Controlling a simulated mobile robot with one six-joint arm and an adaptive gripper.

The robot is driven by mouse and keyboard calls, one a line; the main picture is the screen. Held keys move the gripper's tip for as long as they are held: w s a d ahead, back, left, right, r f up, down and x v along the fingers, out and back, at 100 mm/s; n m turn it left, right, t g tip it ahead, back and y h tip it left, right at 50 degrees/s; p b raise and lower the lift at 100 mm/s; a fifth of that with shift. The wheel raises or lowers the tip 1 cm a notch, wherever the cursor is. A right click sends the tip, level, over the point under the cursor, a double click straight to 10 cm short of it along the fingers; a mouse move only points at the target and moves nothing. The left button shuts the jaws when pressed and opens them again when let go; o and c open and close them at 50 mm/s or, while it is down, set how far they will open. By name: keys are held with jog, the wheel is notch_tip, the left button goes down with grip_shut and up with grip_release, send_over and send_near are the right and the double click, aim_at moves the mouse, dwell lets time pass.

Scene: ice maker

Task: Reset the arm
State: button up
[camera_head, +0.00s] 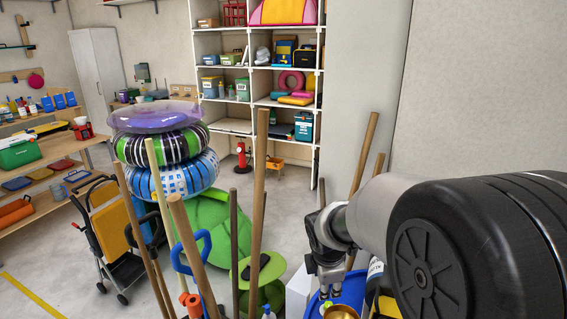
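My arm comes in from the right, with its large black rounded link close to the camera and a grey link beyond it. My gripper (330,283) hangs from the grey link at the lower right and points down. It is small and partly dark, and I cannot tell whether its fingers are apart or together. A blue surface (352,290) lies just below and beside it. No ice maker can be made out in this view.
Several upright wooden poles (258,190) stand close in front, left of my gripper. Stacked swim rings (170,150), a green bag-like thing (205,225) and a hand cart (112,235) are behind. Shelves (232,127) line the back wall. A workbench (50,150) is at left. Open floor lies between.

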jog(key=s+d+r+m+b, duration=0.2)
jog(key=s+m+b, duration=0.1)
jog(key=s+m, duration=0.3)
jog(key=s+d+r+m+b, duration=0.15)
jog(key=s+m, duration=0.25)
jog(key=s, duration=0.4)
jog(key=s+f+m+b, duration=0.1)
jog(key=s+m+b, duration=0.1)
jog(key=s+m, duration=0.2)
jog(key=s+f+m+y+b, duration=0.1)
jog(key=s+m+b, duration=0.2)
jog(key=s, duration=0.7)
jog(key=shift+s+f+m+t, duration=0.3)
jog(key=shift+f+m, duration=0.1)
jog(key=shift+m, duration=0.8)
